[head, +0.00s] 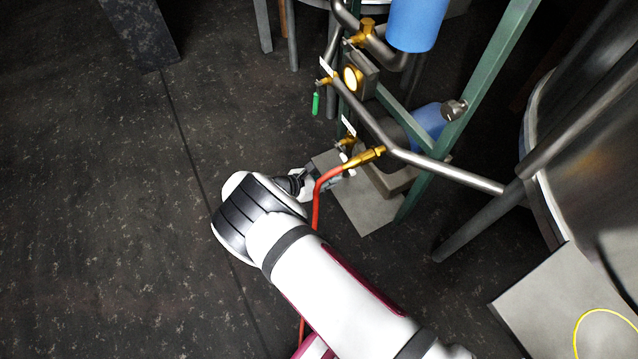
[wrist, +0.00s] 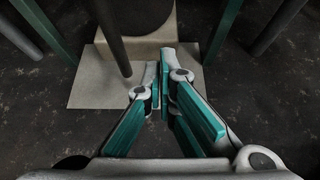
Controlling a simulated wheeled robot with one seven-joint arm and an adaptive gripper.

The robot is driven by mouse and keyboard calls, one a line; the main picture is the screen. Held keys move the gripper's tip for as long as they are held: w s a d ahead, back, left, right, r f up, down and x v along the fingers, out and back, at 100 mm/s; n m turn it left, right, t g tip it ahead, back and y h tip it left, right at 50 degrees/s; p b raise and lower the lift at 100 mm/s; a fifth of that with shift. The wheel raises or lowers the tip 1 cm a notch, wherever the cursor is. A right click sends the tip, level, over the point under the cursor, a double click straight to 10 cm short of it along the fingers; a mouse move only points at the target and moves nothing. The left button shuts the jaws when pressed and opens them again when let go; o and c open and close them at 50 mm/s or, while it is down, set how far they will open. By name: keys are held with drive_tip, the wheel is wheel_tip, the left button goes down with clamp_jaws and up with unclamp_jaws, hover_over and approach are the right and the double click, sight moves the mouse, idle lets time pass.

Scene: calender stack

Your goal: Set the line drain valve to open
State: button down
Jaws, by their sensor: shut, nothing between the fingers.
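Several brass valves and fittings sit on the pipework in the head view; no label is readable, so I cannot tell which is the line drain valve. One brass valve (head: 332,78) has a hanging green handle (head: 316,103) and a white tag. A lower brass fitting (head: 364,158) joins a red hose (head: 317,205) to the pipe. Another small brass piece with a white tag (head: 348,125) is just above it. My gripper (head: 338,178) is low beside the hose, partly hidden by it. In the wrist view my gripper (wrist: 165,72) is shut and empty, with no valve in sight.
Green frame legs (head: 465,110) and grey pipes (head: 440,168) stand close right of my gripper. A grey base plate (wrist: 90,88) lies below it. Blue housings (head: 416,22) are above. A large metal vessel (head: 590,130) is at right. The dark floor at left is clear.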

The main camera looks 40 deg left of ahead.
sight(344, 159)
drive_tip(key=shift+w+d+r, duration=0.2)
drive_tip(key=shift+w+r, duration=0.25)
drive_tip(key=shift+r, duration=0.4)
drive_tip(key=shift+w+d+r, duration=0.2)
drive_tip(key=shift+w+r, duration=0.25)
drive_tip(key=shift+r, duration=0.35)
drive_tip(key=shift+r, duration=0.1)
